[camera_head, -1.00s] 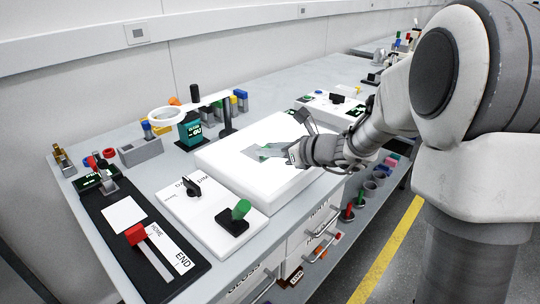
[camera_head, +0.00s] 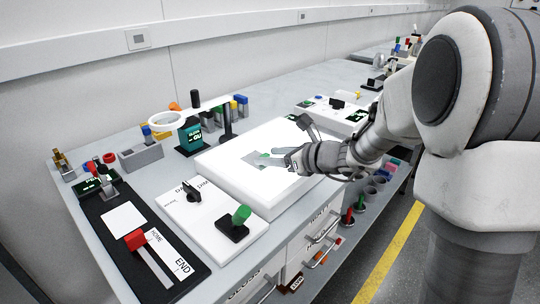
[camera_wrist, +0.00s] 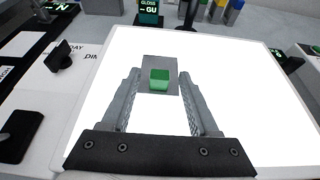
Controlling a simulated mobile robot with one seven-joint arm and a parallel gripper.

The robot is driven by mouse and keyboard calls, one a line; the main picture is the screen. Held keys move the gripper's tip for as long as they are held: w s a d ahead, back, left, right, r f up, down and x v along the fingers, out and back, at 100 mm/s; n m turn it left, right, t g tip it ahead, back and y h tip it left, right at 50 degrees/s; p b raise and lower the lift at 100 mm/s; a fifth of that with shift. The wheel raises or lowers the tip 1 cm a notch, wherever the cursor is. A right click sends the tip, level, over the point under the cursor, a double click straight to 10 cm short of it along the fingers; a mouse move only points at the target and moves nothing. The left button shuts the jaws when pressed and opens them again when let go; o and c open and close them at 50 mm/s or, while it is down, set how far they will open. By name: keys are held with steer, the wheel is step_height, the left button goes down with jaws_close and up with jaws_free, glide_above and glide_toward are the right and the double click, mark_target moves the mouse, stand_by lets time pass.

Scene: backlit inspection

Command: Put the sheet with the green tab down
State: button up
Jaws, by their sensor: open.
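The sheet (camera_head: 252,160) is a small grey square lying on the lit white panel, with its green tab (camera_head: 264,155) standing up at its near right side. In the wrist view the grey sheet (camera_wrist: 158,64) and green tab (camera_wrist: 160,80) lie ahead, in line with the gap between my fingers. My gripper (camera_head: 280,155) is at the right of the tab, low over the panel. Its two fingers also show in the wrist view (camera_wrist: 160,78), spread apart with nothing held between them. The exact gap between fingertips and tab is hard to judge.
The light panel (camera_head: 230,172) is mostly bare around the sheet. A white control plate (camera_head: 205,232) with a black knob and green button lies on the left. A ring magnifier (camera_head: 174,118) and teal display (camera_head: 190,136) stand behind. Another device (camera_head: 335,115) is at the back right.

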steer(key=p+v, duration=0.2)
steer(key=v, duration=0.9)
steer(key=s+a+r+n+g+h, duration=0.1)
steer(key=s+a+n+g, duration=0.15)
steer(key=s+n, duration=0.45)
steer(key=s+a+n+g+h, duration=0.1)
steer(key=s+a+n+g, duration=0.15)
steer(key=s+n, duration=0.5)
steer(key=s+d+r+n+t+h, duration=0.1)
steer(key=s+d+n+h, duration=0.6)
steer(key=n, duration=0.5)
steer(key=shift+s+d+h, duration=0.3)
steer(key=shift+s+d, duration=0.55)
steer(key=shift+s, duration=0.2)
steer(key=shift+r+n, duration=0.15)
steer(key=shift+n, duration=0.1)
